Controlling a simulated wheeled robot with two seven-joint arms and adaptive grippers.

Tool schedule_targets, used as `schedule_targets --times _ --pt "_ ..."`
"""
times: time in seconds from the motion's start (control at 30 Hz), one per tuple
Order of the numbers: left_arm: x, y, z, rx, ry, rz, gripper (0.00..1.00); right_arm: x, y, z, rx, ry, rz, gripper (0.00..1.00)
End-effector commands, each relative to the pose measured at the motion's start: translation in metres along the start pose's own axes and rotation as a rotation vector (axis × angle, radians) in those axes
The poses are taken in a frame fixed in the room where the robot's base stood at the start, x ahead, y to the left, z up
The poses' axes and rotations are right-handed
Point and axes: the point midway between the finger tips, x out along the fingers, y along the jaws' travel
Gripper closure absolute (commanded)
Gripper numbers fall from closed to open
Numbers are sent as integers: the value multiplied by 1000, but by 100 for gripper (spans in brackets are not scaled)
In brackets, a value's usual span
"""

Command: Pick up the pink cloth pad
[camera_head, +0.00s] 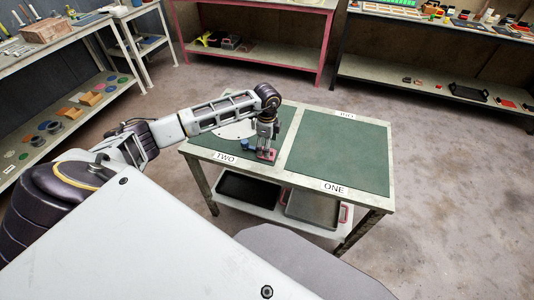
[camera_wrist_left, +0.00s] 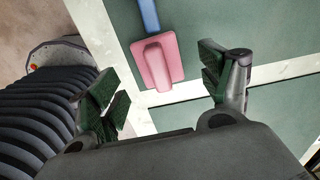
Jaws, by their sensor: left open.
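The pink cloth pad (camera_wrist_left: 157,62) shows between and beyond my left gripper's fingers in the left wrist view. It is a flat pink square with a raised block on top, lying on the green table top near a pale strip. In the head view the pad (camera_head: 269,155) shows at the foot of my left gripper (camera_head: 265,147), near the TWO label. My left gripper (camera_wrist_left: 163,88) is open, with its two fingers wide apart and nothing between the pads. The exact height above the pad is hard to tell. My right gripper is not in view.
A blue object (camera_head: 248,145) lies beside the pad; a blue strip (camera_wrist_left: 149,14) also shows in the wrist view. The panel by the ONE label (camera_head: 335,188) is clear. Trays (camera_head: 246,188) sit on the lower shelf.

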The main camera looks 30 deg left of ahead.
Motion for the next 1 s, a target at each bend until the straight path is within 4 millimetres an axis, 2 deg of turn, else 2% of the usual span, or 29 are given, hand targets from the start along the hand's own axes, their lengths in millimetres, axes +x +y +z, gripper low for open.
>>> schedule_targets --times 0.3,0.83,0.87,1.0 --pt "33 2 -1 1 0 1 21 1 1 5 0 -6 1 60" --pt "36 2 -1 1 1 0 21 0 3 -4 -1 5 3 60" --pt "36 2 -1 1 1 0 23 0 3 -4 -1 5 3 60" --pt "36 2 -1 0 1 0 41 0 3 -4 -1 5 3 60"
